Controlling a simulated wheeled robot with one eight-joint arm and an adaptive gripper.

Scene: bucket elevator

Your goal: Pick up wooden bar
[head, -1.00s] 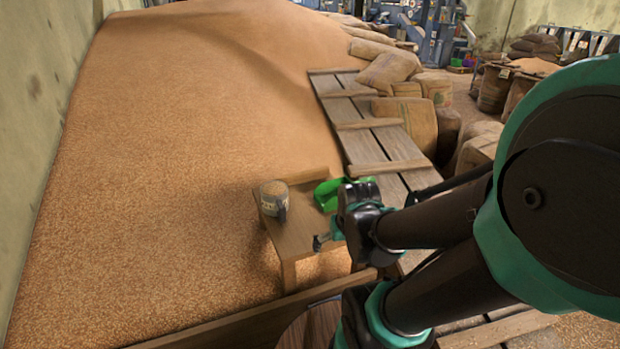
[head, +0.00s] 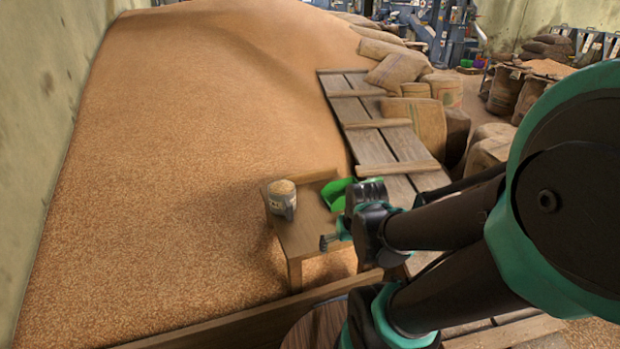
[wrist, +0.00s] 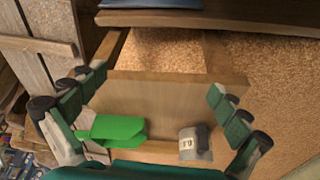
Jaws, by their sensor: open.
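A pale wooden bar (head: 318,176) appears to lie along the far edge of a small wooden table (head: 300,232). In the wrist view the bar (wrist: 160,147) shows low in the picture, partly hidden behind a green scoop (wrist: 115,129) and a grey mug (wrist: 196,143). My gripper (head: 350,212) is over the right part of the table in the head view, overlapping the green scoop (head: 338,192) there. The gap to the bar cannot be judged exactly.
The grain-filled mug (head: 282,199) stands on the table's left part. A grain heap (head: 190,150) surrounds the table's left and far sides. A wooden rail (head: 250,325) runs in front. Plank walkway (head: 385,140) and sacks (head: 415,115) lie to the right.

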